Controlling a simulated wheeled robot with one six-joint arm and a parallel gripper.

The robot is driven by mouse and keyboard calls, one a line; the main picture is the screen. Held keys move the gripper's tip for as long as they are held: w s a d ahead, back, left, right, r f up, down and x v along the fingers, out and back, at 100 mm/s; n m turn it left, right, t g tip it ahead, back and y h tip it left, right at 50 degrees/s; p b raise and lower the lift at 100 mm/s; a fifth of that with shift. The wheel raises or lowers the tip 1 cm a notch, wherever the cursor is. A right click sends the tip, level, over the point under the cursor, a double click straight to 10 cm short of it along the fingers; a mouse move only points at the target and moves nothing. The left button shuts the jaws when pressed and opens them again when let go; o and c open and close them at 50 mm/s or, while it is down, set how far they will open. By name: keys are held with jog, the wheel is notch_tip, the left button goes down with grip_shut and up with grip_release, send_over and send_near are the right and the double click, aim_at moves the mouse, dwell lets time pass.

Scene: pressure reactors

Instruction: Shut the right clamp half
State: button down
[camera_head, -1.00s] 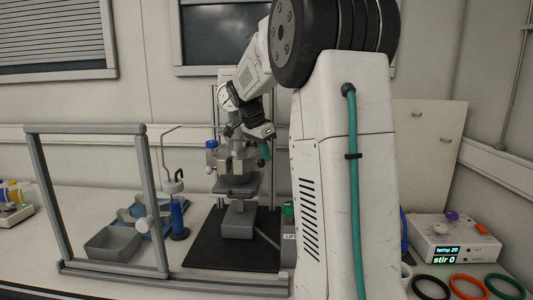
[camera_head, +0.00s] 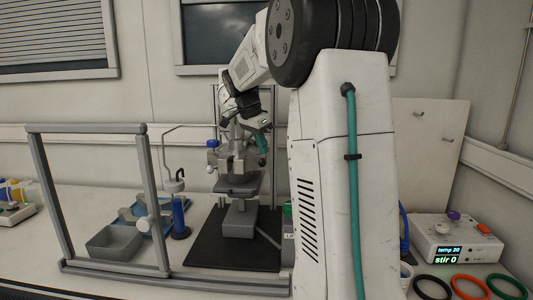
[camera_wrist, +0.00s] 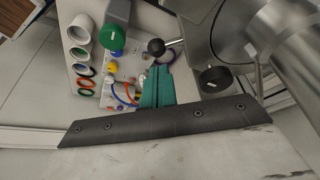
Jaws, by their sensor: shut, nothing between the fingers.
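The reactor (camera_head: 238,158) stands on its support at the middle of the head view, with metal clamp parts around its head. Which part is the right clamp half, and how far it stands open, I cannot tell. A black ball knob (camera_wrist: 156,47) on a thin metal rod sticks out from the reactor in the wrist view. My gripper (camera_wrist: 157,72) has teal fingers, shut and empty, with their tips just short of the knob. In the head view my gripper (camera_head: 264,150) is at the right side of the reactor head, and my arm hides part of the reactor top.
A stirrer box (camera_head: 455,240) with a lit display and coloured rings stands at the right. A grey frame (camera_head: 152,215) stands in front at the left, with a grey tray (camera_head: 112,243) behind it.

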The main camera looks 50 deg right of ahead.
jog(key=w+a, duration=0.2)
jog(key=a, duration=0.9)
jog(key=shift+w+a, duration=0.2)
jog(key=shift+w, duration=0.15)
jog(key=shift+f, duration=0.1)
jog(key=s+a+f+n+t+y, duration=0.1)
jog(key=s+a+f+n, duration=0.3)
jog(key=s+a+n, duration=0.6)
jog(key=s+a+f+n+t+y, duration=0.1)
jog(key=s+a+f+n, duration=0.4)
jog(key=s+a+n, duration=0.5)
jog(key=shift+s+a+n+y, duration=0.4)
jog(key=shift+s+a+y, duration=0.75)
jog(key=shift+s, duration=2.95)
jog(key=shift+a+h, duration=0.2)
jog(key=shift+h, duration=0.05)
